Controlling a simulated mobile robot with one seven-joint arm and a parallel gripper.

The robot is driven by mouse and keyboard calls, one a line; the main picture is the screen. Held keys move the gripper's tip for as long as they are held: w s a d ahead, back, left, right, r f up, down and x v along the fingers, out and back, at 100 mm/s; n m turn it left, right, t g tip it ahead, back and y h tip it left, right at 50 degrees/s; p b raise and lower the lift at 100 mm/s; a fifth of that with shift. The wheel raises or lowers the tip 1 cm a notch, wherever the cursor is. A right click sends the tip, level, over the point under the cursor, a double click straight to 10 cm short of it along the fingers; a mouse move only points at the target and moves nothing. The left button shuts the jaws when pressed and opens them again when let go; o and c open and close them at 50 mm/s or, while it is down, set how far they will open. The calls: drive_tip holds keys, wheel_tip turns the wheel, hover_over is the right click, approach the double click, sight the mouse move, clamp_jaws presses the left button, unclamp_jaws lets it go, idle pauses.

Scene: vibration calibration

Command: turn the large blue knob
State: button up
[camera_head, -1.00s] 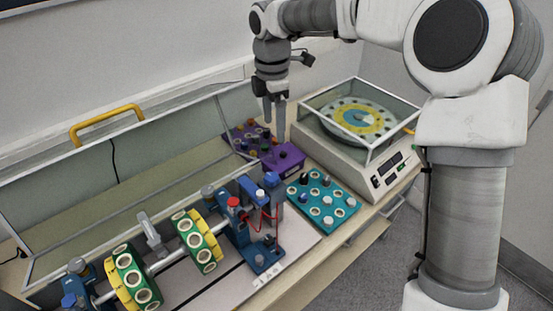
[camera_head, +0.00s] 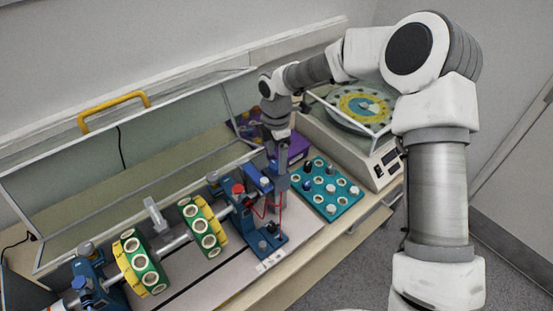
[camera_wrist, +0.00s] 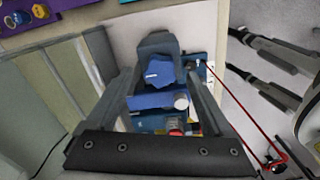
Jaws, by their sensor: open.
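The large blue knob (camera_wrist: 160,73) shows in the wrist view with a pale line on its face. It sits between the two fingers of my gripper (camera_wrist: 163,80), which is open around it or just above it. I cannot tell whether either finger touches it. In the head view my gripper (camera_head: 277,180) points down at the right end of the blue stand (camera_head: 250,222). The fingers and wrist partly hide the knob's place there.
A red knob (camera_head: 238,188) and red wires are close beside my gripper. The shaft with green and yellow discs (camera_head: 202,228) lies to the left. A teal panel of knobs (camera_head: 345,190) and a balance (camera_head: 372,148) stand to the right. A purple box (camera_head: 298,148) is behind.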

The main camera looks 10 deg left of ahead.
drive_tip(key=shift+f, duration=0.9)
drive_tip(key=shift+c, duration=0.3)
clamp_jaws()
drive_tip(key=shift+m, duration=0.4)
